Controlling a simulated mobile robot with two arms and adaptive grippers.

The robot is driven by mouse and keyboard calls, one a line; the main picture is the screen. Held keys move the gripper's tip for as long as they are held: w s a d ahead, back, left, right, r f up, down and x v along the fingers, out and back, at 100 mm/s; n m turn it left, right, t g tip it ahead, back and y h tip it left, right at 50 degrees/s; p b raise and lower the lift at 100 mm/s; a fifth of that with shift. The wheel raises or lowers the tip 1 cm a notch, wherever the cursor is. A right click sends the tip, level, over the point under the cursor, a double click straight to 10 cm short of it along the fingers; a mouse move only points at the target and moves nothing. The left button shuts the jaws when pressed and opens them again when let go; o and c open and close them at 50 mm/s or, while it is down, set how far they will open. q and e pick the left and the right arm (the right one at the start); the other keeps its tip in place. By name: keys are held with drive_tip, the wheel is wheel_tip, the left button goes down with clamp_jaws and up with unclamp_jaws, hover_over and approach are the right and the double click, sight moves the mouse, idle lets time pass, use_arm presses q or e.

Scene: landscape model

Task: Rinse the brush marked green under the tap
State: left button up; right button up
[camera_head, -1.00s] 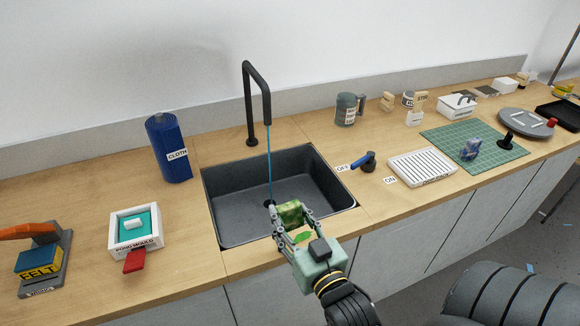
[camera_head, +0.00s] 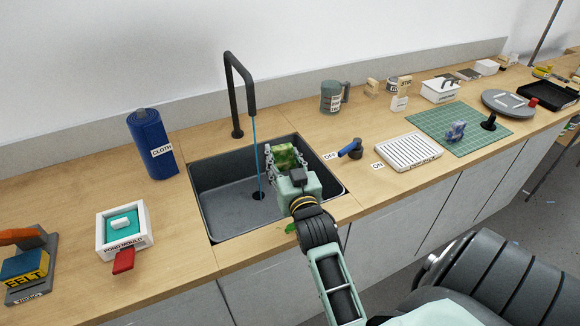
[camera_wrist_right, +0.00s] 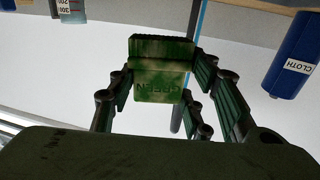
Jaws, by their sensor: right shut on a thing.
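The brush marked green (camera_head: 286,156) is a mottled green block with dark bristles. In the wrist view the brush (camera_wrist_right: 162,80) shows the word GREEN upside down. My right gripper (camera_head: 285,162) is shut on it, above the right part of the dark sink (camera_head: 225,200). The black tap (camera_head: 237,85) arches over the sink, and a thin blue stream (camera_head: 257,155) falls from it near the drain. In the head view the brush is to the right of the stream, apart from it. My left gripper is not in view.
A blue-handled lever (camera_head: 350,148) stands right of the sink between OFF and ON labels. A white ribbed rack (camera_head: 408,152) is beyond it. A blue cloth roll (camera_head: 150,145) and a white mould (camera_head: 123,230) are left of the sink. A mug (camera_head: 332,97) stands behind.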

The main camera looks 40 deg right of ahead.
drive_tip(key=w+f+b, duration=0.1)
drive_tip(key=w+b, duration=0.3)
drive_tip(key=w, duration=0.5)
drive_tip(key=shift+f, duration=0.4)
drive_tip(key=shift+w+d, duration=0.1)
drive_tip(key=shift+d, duration=0.15)
drive_tip(key=shift+d, duration=0.5)
drive_tip(key=shift+a+p, duration=0.2)
drive_tip(key=shift+p, duration=0.1)
drive_tip(key=shift+a, duration=0.45)
drive_tip(key=shift+d, duration=0.1)
drive_tip(key=shift+d+p, duration=0.35)
drive_tip(key=shift+d, duration=0.2)
